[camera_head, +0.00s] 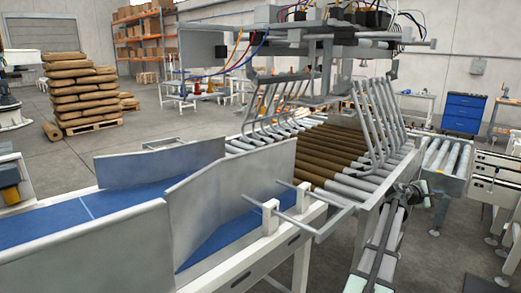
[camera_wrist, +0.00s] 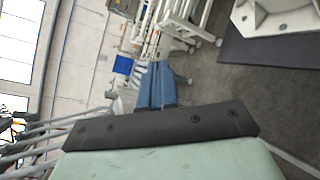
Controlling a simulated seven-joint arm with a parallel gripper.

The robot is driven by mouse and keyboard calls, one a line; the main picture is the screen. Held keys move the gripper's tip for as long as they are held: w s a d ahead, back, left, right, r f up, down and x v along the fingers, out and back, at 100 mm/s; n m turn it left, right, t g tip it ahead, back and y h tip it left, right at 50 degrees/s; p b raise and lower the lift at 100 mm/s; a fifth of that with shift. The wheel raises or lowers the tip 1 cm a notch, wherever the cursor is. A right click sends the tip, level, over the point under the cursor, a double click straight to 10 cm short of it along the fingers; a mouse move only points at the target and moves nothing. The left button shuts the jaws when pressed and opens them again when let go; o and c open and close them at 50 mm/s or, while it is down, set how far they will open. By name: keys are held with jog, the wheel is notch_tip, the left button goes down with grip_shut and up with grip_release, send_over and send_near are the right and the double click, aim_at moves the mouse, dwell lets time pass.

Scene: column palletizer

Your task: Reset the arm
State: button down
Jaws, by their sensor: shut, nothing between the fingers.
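My gripper (camera_wrist: 154,70) shows in the wrist view as two blue fingers side by side, shut and empty. A dark bar and a pale green body lie in front of them at the bottom of that view. In the head view, a dark, narrow assembly with pale green parts rises from the bottom edge, right of the conveyor; I cannot tell its fingers there. No object is held or touched by the fingers in the wrist view.
A roller conveyor (camera_head: 340,160) fills the middle of the head view, with a curved-tine palletizer head (camera_head: 365,110) above it. A blue belt (camera_head: 60,212) between metal guides lies left. Stacked sacks (camera_head: 80,90) stand at the back left. A blue cabinet (camera_head: 463,112) stands back right.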

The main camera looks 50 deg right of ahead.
jog(key=a+f+m+g+y, duration=0.15)
jog(key=a+f, duration=0.25)
jog(key=f, duration=0.6)
jog(key=a+f+y, duration=0.2)
jog(key=a+f, duration=0.2)
jog(key=f, duration=0.6)
jog(key=a+f+m+g+y, duration=0.1)
jog(key=a+f, duration=0.4)
jog(key=f, duration=0.5)
jog(key=s+a+f+m+g+y, duration=0.1)
jog(key=s+a+f+g+y, duration=0.1)
jog(key=a+f, duration=0.9)
jog(key=s+a+f+g+y, duration=0.1)
jog(key=s+a+f, duration=0.2)
jog(key=a+f, duration=0.85)
jog(key=w+a+f+t+y, duration=0.1)
jog(key=w+a+f+t, duration=0.15)
jog(key=w+a, duration=0.6)
jog(key=w+a+f+n+t+y, duration=0.1)
jog(key=w+a+f, duration=0.3)
jog(key=a, duration=0.7)
jog(key=w+a+f+t+y, duration=0.1)
jog(key=w+a+f, duration=0.1)
jog(key=w+a, duration=0.7)
jog(key=w+a+f+n+t+y, duration=0.1)
jog(key=w+a+t+y, duration=0.1)
jog(key=a, duration=2.4)
jog(key=shift+a+y, duration=0.3)
jog(key=shift+y, duration=0.35)
